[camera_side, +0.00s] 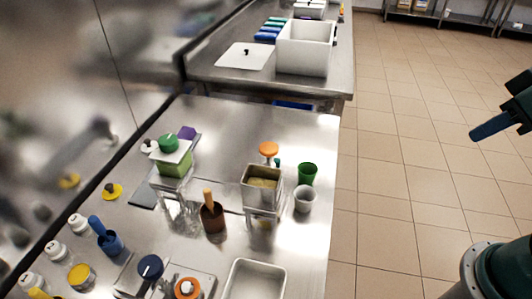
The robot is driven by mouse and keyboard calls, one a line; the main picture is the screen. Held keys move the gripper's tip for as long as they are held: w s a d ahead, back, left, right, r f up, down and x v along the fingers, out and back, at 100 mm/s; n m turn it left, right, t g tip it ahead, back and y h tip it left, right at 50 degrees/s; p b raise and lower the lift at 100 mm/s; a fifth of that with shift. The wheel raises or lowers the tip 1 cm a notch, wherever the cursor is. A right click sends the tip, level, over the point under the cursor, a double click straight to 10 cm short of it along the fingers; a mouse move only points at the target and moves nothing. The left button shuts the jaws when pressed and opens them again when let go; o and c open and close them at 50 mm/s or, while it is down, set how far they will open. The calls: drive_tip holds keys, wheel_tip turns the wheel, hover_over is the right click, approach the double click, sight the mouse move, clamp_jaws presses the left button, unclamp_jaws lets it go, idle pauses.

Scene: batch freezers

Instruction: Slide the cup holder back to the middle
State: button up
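No thing is clearly recognisable as the cup holder. A green cup (307,174) and a pale grey cup (303,198) stand near the right edge of the steel table (225,125). Left of them, a square steel container (262,178) with yellowish contents sits on a raised stand. A second stand farther left bears a green container (172,160) with a pale lid and green knob. My gripper (490,127) shows only in part at the right picture edge, above the tiled floor and well away from the table. A blue finger-like part shows; its opening cannot be made out.
A brown pot (212,216) with a wooden handle stands between the stands. A blue pot (110,241), white-capped jars and an empty steel tray (253,281) are at the front. A second table behind bears a white bin (304,50). Tiled floor is clear at right.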

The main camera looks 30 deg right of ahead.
drive_tip(key=o, duration=0.7)
drive_tip(key=shift+w+r, duration=0.1)
drive_tip(key=shift+w, duration=0.05)
drive_tip(key=shift+c, duration=0.2)
drive_tip(key=n+g, duration=0.6)
drive_tip(key=n, duration=2.1)
hover_over(277, 160)
wheel_tip(277, 160, down, 15)
drive_tip(key=shift+f, duration=0.2)
wheel_tip(277, 160, down, 14)
drive_tip(key=shift+r, duration=0.15)
